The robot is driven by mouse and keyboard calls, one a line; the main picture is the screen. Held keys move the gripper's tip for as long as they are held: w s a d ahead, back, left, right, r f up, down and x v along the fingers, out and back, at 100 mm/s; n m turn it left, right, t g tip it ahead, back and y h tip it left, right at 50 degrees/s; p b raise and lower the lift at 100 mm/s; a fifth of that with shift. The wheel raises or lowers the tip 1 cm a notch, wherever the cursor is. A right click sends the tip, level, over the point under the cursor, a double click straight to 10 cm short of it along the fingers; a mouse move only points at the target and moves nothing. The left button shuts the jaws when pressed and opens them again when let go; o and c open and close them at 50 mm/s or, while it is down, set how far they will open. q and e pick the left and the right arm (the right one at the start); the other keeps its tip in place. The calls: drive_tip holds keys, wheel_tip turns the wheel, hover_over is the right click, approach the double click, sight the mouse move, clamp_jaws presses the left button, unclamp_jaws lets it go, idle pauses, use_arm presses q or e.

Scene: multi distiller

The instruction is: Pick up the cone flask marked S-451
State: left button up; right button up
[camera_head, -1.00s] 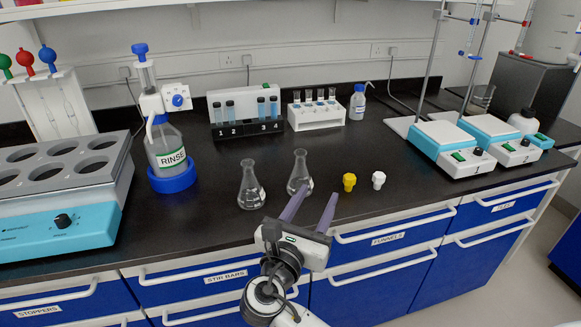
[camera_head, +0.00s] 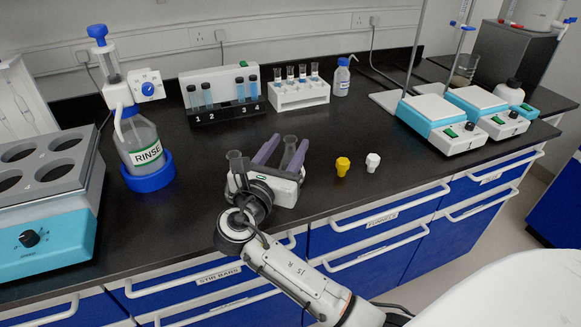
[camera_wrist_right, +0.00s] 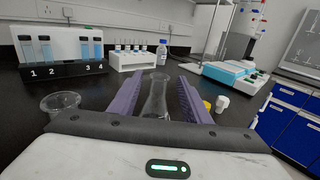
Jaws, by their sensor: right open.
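Two clear glass cone flasks stand on the black bench; no marking is readable on either. My right gripper (camera_head: 283,148) is open. Its two purple fingers lie on either side of the right-hand flask (camera_head: 290,146), which also shows upright between the fingers in the right wrist view (camera_wrist_right: 155,100). The gripper hides its lower part in the head view. The left-hand flask (camera_head: 235,160) is outside the fingers, just left of the gripper; its rim shows at left in the wrist view (camera_wrist_right: 60,101). My left gripper is not in view.
A yellow stopper (camera_head: 342,166) and a white stopper (camera_head: 373,162) stand right of the gripper. Behind are a numbered vial rack (camera_head: 222,114) and a white tube rack (camera_head: 298,96). A RINSE bottle (camera_head: 142,140) stands left, hotplates (camera_head: 436,125) right.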

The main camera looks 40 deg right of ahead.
drive_tip(key=x, duration=0.2)
drive_tip(key=shift+w+d, duration=0.2)
drive_tip(key=shift+d, duration=0.05)
clamp_jaws()
